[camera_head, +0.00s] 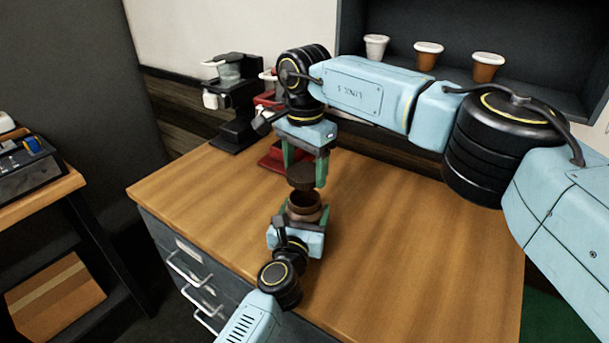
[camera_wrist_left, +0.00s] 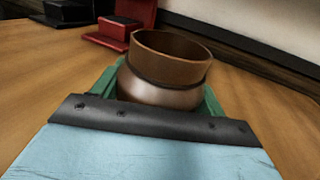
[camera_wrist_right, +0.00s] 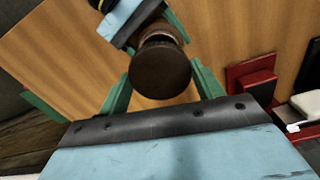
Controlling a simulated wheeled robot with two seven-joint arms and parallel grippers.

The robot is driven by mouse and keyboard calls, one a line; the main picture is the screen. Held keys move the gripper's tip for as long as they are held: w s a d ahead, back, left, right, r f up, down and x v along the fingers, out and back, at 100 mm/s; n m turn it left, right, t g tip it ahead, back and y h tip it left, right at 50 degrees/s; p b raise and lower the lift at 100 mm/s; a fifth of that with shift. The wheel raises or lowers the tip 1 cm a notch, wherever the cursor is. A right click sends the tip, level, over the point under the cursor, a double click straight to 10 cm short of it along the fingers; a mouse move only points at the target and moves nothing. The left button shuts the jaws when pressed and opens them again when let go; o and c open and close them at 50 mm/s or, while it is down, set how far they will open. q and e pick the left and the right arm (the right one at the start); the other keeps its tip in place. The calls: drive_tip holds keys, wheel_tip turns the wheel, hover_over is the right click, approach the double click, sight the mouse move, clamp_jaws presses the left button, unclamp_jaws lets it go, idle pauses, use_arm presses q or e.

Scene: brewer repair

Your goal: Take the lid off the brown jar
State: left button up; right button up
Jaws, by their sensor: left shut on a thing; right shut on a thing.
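The brown jar (camera_head: 305,208) is upright above the wooden counter, with its mouth open. My left gripper (camera_head: 303,214) is shut around its body from the near side. In the left wrist view the jar's open rim (camera_wrist_left: 172,50) rises above the green fingers. The dark brown lid (camera_head: 302,177) is off the jar, a little above its mouth. My right gripper (camera_head: 305,168) points down and is shut on the lid. In the right wrist view the round lid (camera_wrist_right: 160,70) sits between the green fingers and partly hides the jar.
A black coffee machine (camera_head: 235,105) and a red one (camera_head: 278,155) stand at the counter's back left. Several cups, such as a white one (camera_head: 376,47), stand on the dark shelf. The wooden counter (camera_head: 420,250) is clear to the right.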

use_arm(q)
drive_tip(key=o, duration=2)
drive_tip(key=shift+c, duration=0.2)
drive_tip(key=shift+s, duration=0.1)
